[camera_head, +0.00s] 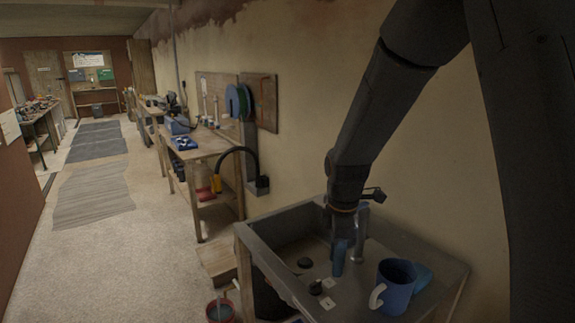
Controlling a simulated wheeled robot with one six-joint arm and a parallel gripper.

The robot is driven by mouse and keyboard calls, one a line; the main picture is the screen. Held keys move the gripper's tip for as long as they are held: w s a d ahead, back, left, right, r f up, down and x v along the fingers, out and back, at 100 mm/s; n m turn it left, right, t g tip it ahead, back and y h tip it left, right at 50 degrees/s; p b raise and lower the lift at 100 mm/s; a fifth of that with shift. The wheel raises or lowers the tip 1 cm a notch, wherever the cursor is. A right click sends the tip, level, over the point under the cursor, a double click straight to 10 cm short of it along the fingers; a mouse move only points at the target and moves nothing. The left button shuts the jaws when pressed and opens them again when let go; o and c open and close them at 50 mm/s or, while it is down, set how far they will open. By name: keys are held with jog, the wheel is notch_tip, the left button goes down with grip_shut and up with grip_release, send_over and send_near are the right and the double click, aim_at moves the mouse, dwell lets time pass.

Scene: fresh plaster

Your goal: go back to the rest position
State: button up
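My arm comes down from the top right over a dark sink unit (252,243). My gripper (341,238) points down above the basin, and its fingertips are too small and dark to make out. A slim blue object (339,259) shows directly below it; I cannot tell whether the gripper holds it or it stands in the basin. A grey upright piece, perhaps a tap (361,236), is just right of the gripper.
A wooden workbench (213,143) runs along the wall. A bucket (220,311) stands below; the corridor floor (160,220) is clear.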

jog(key=s+d+f+m+b, duration=0.2)
jog(key=s+d+m+b, duration=0.1)
jog(key=s+m, duration=0.3)
jog(key=s+d+f+m+t+b, duration=0.1)
jog(key=s+d+f+m+b, duration=0.1)
jog(key=s+m, duration=0.5)
jog(key=d+m+b, duration=0.1)
jog(key=d+m, duration=0.1)
jog(key=m, duration=0.2)
jog(key=shift+s+f+m, duration=0.15)
jog(key=shift+f+m, duration=0.15)
jog(key=shift+f, duration=0.1)
